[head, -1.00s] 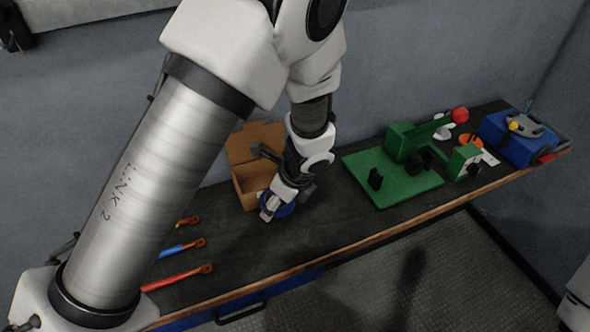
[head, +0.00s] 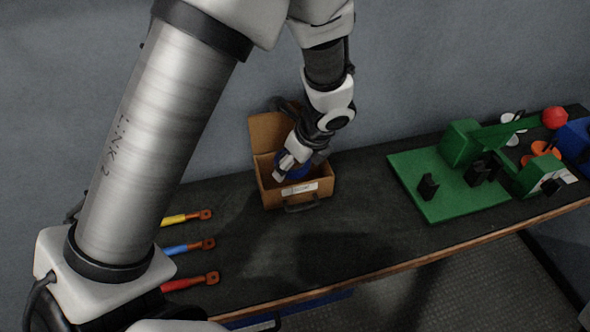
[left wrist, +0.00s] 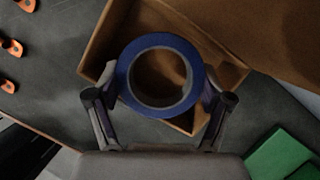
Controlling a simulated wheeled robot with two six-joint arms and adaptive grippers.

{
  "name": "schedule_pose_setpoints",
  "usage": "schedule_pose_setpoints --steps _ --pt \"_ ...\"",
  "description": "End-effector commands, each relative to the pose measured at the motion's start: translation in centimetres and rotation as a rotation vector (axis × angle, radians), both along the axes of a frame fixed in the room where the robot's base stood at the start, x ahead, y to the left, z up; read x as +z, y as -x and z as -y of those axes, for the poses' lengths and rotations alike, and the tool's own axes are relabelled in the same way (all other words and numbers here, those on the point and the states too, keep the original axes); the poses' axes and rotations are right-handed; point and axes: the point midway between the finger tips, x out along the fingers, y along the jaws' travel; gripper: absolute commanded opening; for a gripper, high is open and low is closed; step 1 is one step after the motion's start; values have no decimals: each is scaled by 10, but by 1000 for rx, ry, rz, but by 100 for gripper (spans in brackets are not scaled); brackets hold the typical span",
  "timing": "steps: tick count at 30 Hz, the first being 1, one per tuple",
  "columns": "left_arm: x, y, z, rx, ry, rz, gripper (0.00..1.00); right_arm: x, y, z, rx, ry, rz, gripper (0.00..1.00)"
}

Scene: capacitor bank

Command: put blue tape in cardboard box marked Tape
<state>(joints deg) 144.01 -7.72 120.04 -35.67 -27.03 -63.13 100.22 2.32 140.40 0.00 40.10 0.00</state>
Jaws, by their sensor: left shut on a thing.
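My left gripper (head: 292,172) is shut on the blue tape (left wrist: 128,72), a round roll held between its two fingers in the left wrist view. In the head view the roll is mostly hidden behind the gripper. The cardboard box (head: 283,197) is open, with its lid raised at the back and a white label on its front. The gripper and roll are over the box opening. In the left wrist view the box (left wrist: 108,38) shows behind the roll. I cannot tell how far the roll is above the box floor. My right gripper is not in view.
Yellow, blue (head: 190,247) and red cable-like pieces with orange lugs lie left of the box. A green fixture (head: 440,195) with a red ball (head: 555,117) stands at the right. The dark bench top (head: 340,245) before the box is clear.

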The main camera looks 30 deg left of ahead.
Motion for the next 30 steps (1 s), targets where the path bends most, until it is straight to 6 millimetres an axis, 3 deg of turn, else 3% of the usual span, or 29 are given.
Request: schedule_pose_setpoints --steps 1,8,23,24,25,30 --pt "-11 0 0 0 1 1 45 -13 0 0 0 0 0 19" --pt "-6 0 -1 0 1 1 45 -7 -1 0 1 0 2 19" --pt "-18 0 0 -1 1 2 45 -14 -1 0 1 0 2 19" --pt "-18 0 0 0 1 1 90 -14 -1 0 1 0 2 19" --pt "-18 0 0 0 1 1 100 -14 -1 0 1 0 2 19" --pt "-18 0 0 0 1 1 100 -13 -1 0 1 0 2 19"
